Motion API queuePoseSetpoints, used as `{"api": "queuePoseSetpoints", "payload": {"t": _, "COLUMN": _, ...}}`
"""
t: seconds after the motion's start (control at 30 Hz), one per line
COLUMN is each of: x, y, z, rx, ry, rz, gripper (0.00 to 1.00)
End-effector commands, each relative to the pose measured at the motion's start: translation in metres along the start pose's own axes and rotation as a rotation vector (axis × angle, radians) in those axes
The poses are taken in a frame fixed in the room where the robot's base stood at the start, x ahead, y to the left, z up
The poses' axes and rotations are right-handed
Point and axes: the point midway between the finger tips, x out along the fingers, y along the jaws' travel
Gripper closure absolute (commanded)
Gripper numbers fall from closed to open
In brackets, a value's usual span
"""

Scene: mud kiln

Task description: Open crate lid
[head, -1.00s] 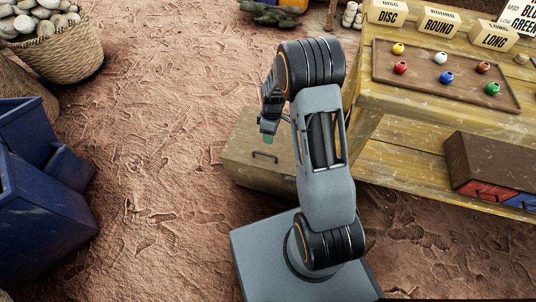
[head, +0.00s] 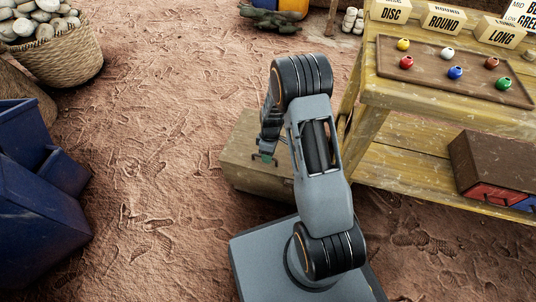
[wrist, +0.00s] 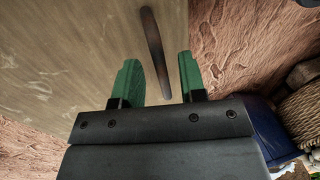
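The wooden crate (head: 240,165) stands on the ground in front of my base, left of the table. Its lid looks closed. In the wrist view the crate's pale wooden surface (wrist: 60,60) fills the left and middle, with a dark bar handle (wrist: 152,45) on it. My gripper (head: 264,158) is over the crate at the handle. In the wrist view my gripper (wrist: 160,80) is open, its two green fingers apart, with the lower end of the handle between them in the picture. I cannot tell whether a finger touches the handle. My arm hides part of the crate.
A wooden table (head: 400,95) with a tray (head: 500,92) of small coloured pots stands close on the right. A brown box (head: 470,150) is on its lower shelf. Blue bins (head: 40,210) and a basket (head: 60,60) of stones are at left. Bare ground lies between.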

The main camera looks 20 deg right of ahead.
Motion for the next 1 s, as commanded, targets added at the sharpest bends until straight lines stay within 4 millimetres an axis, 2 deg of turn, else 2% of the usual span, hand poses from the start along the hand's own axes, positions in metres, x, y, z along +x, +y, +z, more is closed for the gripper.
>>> {"api": "queuePoseSetpoints", "payload": {"t": 0.07, "x": 0.0, "y": 0.0, "z": 0.0, "rx": 0.0, "ry": 0.0, "rz": 0.0, "gripper": 0.68}}
{"api": "queuePoseSetpoints", "payload": {"t": 0.4, "x": 0.0, "y": 0.0, "z": 0.0, "rx": 0.0, "ry": 0.0, "rz": 0.0, "gripper": 1.0}}
{"api": "queuePoseSetpoints", "payload": {"t": 0.83, "x": -0.002, "y": 0.001, "z": 0.0, "rx": 0.0, "ry": 0.001, "rz": -0.002, "gripper": 1.0}}
{"api": "queuePoseSetpoints", "payload": {"t": 1.0, "x": -0.016, "y": 0.0, "z": -0.003, "rx": -0.005, "ry": 0.001, "rz": -0.04, "gripper": 1.0}}
